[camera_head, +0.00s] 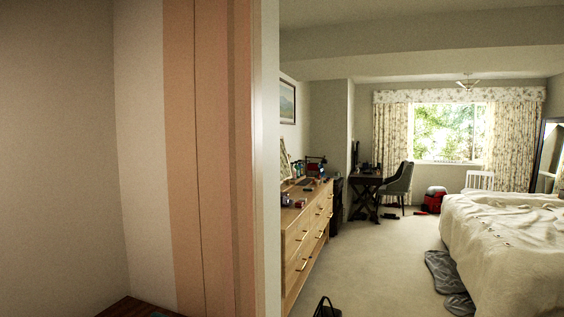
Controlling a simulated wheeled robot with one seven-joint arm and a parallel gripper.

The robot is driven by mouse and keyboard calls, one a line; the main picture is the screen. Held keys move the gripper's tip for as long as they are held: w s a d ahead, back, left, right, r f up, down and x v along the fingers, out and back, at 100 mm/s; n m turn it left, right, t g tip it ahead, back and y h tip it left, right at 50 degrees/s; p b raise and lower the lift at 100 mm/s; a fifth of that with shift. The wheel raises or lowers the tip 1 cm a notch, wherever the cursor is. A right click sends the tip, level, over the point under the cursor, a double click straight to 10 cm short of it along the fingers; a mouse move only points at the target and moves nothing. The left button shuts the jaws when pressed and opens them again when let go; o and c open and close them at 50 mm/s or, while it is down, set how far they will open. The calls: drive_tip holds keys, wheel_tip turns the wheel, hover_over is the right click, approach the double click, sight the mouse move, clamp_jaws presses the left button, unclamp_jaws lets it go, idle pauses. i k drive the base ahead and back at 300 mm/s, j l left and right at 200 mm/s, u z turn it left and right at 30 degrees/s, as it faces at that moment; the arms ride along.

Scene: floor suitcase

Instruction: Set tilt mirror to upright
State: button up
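A tall dark-framed mirror (546,158) stands at the far right edge of the view, beyond the bed. It appears slanted, and its right part is cut off by the picture edge. Its glass is pale, and its base is hidden. I cannot tell how far it tilts. My gripper is not in view.
A doorway edge and wall (205,150) fill the left half. A wooden dresser (307,235) lines the left side of the room. A bed (505,250) takes the right, with dark cloth (442,270) beside it. Carpet (385,265) between them is mostly clear; a small black object (326,307) lies in front.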

sight(286, 175)
drive_tip(key=i+l+z, duration=0.3)
drive_tip(key=i, duration=0.55)
drive_tip(key=i+l+z, duration=0.15)
drive_tip(key=i+z, duration=0.15)
drive_tip(key=i, duration=0.55)
drive_tip(key=i+z, duration=0.1)
drive_tip(key=i, duration=1.8)
drive_tip(key=i+j+u, duration=0.1)
drive_tip(key=i+u, duration=0.15)
drive_tip(key=i, duration=0.4)
drive_tip(key=i+u, duration=0.25)
drive_tip(key=i, duration=0.35)
drive_tip(key=i+l+u, duration=0.25)
drive_tip(key=i, duration=0.4)
drive_tip(key=i+u, duration=0.25)
drive_tip(key=i, duration=0.65)
drive_tip(key=i+u, duration=0.25)
drive_tip(key=i, duration=0.65)
drive_tip(key=i+j+u, duration=0.1)
drive_tip(key=i, duration=0.25)
drive_tip(key=i+j, duration=0.2)
drive_tip(key=i, duration=0.2)
drive_tip(key=j+u, duration=0.05)
